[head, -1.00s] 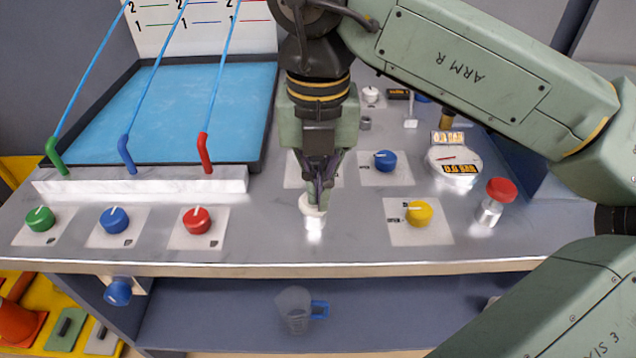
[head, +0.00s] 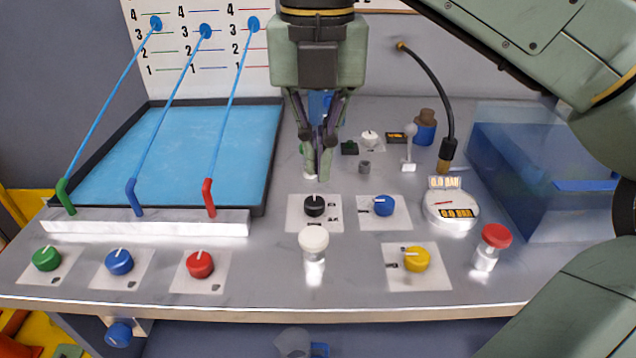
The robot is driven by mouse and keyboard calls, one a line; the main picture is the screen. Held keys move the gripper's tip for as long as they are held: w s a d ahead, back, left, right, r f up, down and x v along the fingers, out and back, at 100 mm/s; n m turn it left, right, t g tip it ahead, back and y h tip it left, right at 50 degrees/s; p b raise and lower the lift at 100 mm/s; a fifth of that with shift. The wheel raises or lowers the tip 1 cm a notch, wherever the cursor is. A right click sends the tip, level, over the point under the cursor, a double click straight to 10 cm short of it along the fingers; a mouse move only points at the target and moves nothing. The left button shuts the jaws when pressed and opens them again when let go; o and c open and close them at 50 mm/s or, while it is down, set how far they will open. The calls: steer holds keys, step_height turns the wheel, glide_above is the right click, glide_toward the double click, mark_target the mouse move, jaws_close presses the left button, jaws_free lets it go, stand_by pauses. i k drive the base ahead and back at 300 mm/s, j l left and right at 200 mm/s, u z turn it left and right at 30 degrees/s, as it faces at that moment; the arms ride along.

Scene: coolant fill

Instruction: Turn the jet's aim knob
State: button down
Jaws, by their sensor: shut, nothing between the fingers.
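Three jets stand in a white block (head: 146,226) by the blue pool: a green nozzle (head: 65,197), a blue nozzle (head: 134,197) and a red nozzle (head: 209,198). Each sends a thin blue line up to the numbered board. In front are a green knob (head: 46,258), a blue knob (head: 119,261) and a red knob (head: 199,264). I cannot tell which knob is the aim knob. A black knob (head: 314,206) sits on a white plate. My gripper (head: 318,174) is shut and empty, pointing down above and behind the black knob in the picture, apart from it.
A white-capped post (head: 314,241) stands before the black knob. Right are another blue knob (head: 383,205), a yellow knob (head: 416,259), a round gauge (head: 450,208) and a red-capped post (head: 494,238). A clear blue tank (head: 540,165) stands far right. Another blue knob (head: 119,334) hangs below the front edge.

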mark_target(200, 264)
steer(key=k, duration=1)
